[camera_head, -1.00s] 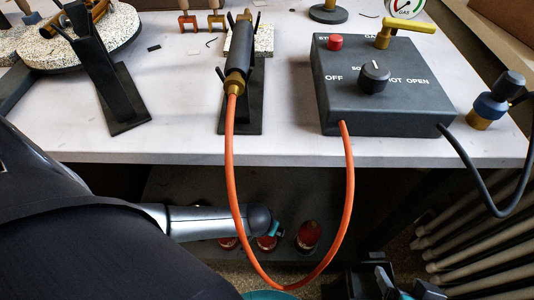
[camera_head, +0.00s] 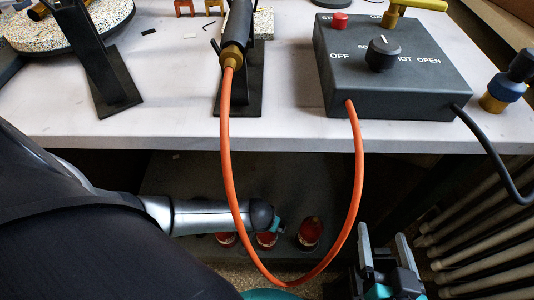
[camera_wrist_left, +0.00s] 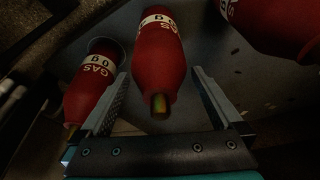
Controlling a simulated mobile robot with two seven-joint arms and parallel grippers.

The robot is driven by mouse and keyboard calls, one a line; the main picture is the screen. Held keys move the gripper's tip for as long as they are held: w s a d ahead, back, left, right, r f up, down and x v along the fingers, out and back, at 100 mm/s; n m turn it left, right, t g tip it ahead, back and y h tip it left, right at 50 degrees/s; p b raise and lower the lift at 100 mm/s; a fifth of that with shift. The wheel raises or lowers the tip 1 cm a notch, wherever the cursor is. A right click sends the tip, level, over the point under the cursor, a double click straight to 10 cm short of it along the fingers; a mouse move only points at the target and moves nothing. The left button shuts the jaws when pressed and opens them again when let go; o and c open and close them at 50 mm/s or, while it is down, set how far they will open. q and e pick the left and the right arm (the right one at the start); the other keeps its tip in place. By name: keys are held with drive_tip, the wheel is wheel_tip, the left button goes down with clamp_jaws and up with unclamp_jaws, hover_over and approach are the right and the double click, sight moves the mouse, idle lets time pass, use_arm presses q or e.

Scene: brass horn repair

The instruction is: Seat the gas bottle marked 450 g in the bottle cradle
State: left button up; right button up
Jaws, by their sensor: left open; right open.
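Several red gas bottles stand on the low shelf under the bench. In the head view one shows at the right (camera_head: 309,236), one in the middle (camera_head: 266,240) and one at the left (camera_head: 226,240). In the left wrist view, my left gripper (camera_wrist_left: 161,74) is open, with a red bottle (camera_wrist_left: 157,60) between its fingers, brass neck toward the palm. Other bottles flank it at left (camera_wrist_left: 88,92) and right (camera_wrist_left: 275,25). Labels show "GAS", but I cannot read full weights. My right gripper (camera_head: 386,243) is open and empty. I cannot identify the bottle cradle.
An orange hose (camera_head: 226,150) hangs in a loop before the shelf, from a torch on a stand (camera_head: 240,100) to a grey control box (camera_head: 395,85). The white bench edge (camera_head: 180,143) is above my arms. Pale pipes (camera_head: 480,235) stand at the right.

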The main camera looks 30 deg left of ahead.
use_arm(q)
drive_tip(key=shift+w+f+b, duration=0.2)
drive_tip(key=shift+f+b, duration=0.15)
drive_tip(key=shift+f, duration=0.2)
use_arm(e)
drive_tip(key=shift+s+a+r+t+y, duration=0.15)
drive_tip(key=shift+a+r+t+y, duration=0.4)
drive_tip(key=shift+t, duration=0.35)
use_arm(q)
drive_tip(key=shift+c, duration=0.2)
use_arm(e)
drive_tip(key=shift+f, duration=0.1)
use_arm(q)
clamp_jaws()
drive_tip(key=shift+w, duration=0.1)
